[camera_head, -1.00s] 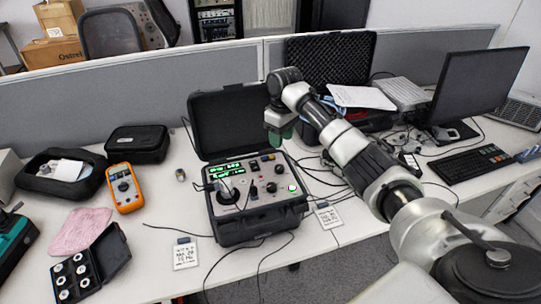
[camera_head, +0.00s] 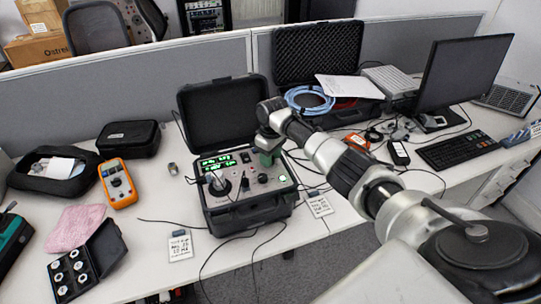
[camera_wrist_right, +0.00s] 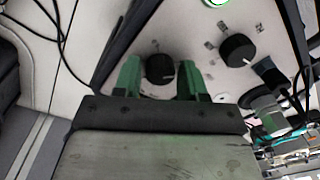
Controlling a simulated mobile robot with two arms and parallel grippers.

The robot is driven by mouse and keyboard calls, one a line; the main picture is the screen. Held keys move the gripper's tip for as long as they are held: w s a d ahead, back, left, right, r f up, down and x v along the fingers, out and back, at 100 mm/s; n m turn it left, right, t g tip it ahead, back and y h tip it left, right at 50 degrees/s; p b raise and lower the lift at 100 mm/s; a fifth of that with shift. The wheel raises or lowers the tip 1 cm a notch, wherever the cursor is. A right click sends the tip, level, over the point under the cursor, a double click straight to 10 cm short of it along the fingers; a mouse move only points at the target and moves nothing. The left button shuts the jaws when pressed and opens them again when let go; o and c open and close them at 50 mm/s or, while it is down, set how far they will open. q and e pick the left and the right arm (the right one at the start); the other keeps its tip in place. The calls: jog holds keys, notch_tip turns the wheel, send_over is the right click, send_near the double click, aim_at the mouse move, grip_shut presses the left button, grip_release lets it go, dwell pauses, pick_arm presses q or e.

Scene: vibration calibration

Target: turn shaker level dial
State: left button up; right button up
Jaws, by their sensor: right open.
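The shaker unit (camera_head: 246,213) is an open black case with a light control panel, green displays and several black knobs. My right gripper (camera_head: 267,158) points down over the right part of this panel. In the right wrist view, the green fingers of my right gripper (camera_wrist_right: 159,72) are open on either side of a black dial (camera_wrist_right: 160,68). Small gaps show beside the dial; contact cannot be told. A second black knob (camera_wrist_right: 237,50) is to the right, outside the fingers. The dial's label is not readable. My left gripper is not in view.
The raised lid (camera_head: 217,112) stands behind the panel. A orange multimeter (camera_head: 118,184) and a black box of round parts (camera_head: 88,262) lie left. Paper tags (camera_head: 180,246) and loose cables lie around the case. A monitor (camera_head: 462,67) stands right.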

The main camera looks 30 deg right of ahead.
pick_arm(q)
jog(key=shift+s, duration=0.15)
pick_arm(e)
jog(key=c, duration=0.6)
jog(key=shift+r+m+p, duration=0.25)
jog(key=shift+m+p, duration=1.05)
jog(key=shift+p, duration=0.1)
jog(key=shift+c, duration=0.2)
jog(key=m+p, duration=0.2)
jog(key=m, duration=0.1)
jog(key=shift+m+p, duration=0.3)
jog(key=shift+p, duration=0.05)
jog(key=m+p, duration=0.2)
jog(key=m, duration=0.1)
jog(key=shift+a+m, duration=0.1)
jog(key=shift+m, duration=0.2)
pick_arm(q)
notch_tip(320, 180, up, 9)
jog(key=p, duration=0.1)
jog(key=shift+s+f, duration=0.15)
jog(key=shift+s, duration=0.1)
pick_arm(e)
jog(key=shift+f+m+t, duration=0.15)
jog(key=shift+m+t, duration=0.15)
jog(key=shift+m, duration=1.4)
jog(key=o, duration=0.6)
